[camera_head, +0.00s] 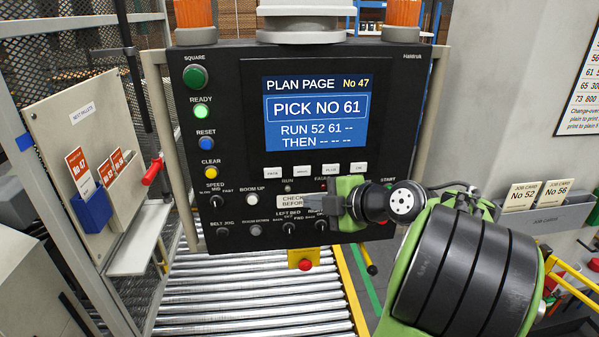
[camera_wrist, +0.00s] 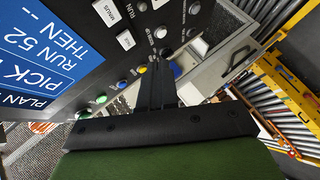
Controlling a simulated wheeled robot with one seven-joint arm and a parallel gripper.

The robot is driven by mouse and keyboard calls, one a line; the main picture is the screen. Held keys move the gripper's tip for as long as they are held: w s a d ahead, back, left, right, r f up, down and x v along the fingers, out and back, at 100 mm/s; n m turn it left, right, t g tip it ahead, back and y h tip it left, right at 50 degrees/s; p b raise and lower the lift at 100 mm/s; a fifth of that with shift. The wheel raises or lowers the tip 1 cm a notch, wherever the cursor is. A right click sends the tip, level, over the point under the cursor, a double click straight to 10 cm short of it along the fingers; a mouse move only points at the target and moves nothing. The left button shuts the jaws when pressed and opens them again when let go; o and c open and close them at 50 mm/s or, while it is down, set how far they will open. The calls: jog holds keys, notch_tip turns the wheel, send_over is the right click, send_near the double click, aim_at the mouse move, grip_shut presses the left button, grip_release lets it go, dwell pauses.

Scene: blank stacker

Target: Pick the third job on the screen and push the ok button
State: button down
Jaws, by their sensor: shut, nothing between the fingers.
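The screen (camera_head: 318,112) on the black panel reads "PLAN PAGE No 47", a boxed "PICK NO 61", "RUN 52 61 --" and "THEN -- -- --". Below it is a row of white keys: a leftmost key (camera_head: 274,173), a minus key (camera_head: 302,172), a plus key (camera_head: 330,170) and the ok key (camera_head: 358,169) at the right end. My gripper (camera_head: 308,214) is shut and empty, below the key row over the lower panel, partly covering a "CHECK BEFOR..." label. In the wrist view my shut fingers (camera_wrist: 155,72) point at the panel; the minus key (camera_wrist: 107,11) shows, the ok key does not.
Coloured buttons, including a lit green ready button (camera_head: 202,111), line the panel's left side. Knobs (camera_head: 289,228) sit along its bottom. Rollers (camera_head: 240,300) run below. Job cards 52 (camera_head: 521,196) and 58 (camera_head: 555,194) stand in a holder at right.

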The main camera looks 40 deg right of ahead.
jog(key=p, duration=0.3)
send_near(295, 176)
jog(key=w+a+f, duration=0.2)
jog(key=w, duration=0.1)
jog(key=shift+w+d+f, duration=0.2)
jog(key=shift+w+d, duration=0.1)
jog(key=shift+w, duration=0.15)
jog(key=shift+w, duration=0.1)
dwell(1.3)
jog(key=shift+w+d, duration=0.25)
jog(key=shift+w, duration=0.05)
jog(key=shift+w+d, duration=0.2)
jog(key=shift+w, duration=0.05)
dwell(0.6)
jog(key=shift+s+b, duration=0.1)
jog(key=shift+b, duration=0.25)
jog(key=shift+s+a+b, duration=0.5)
jog(key=shift+s+b, duration=0.05)
jog(key=shift+b, duration=0.1)
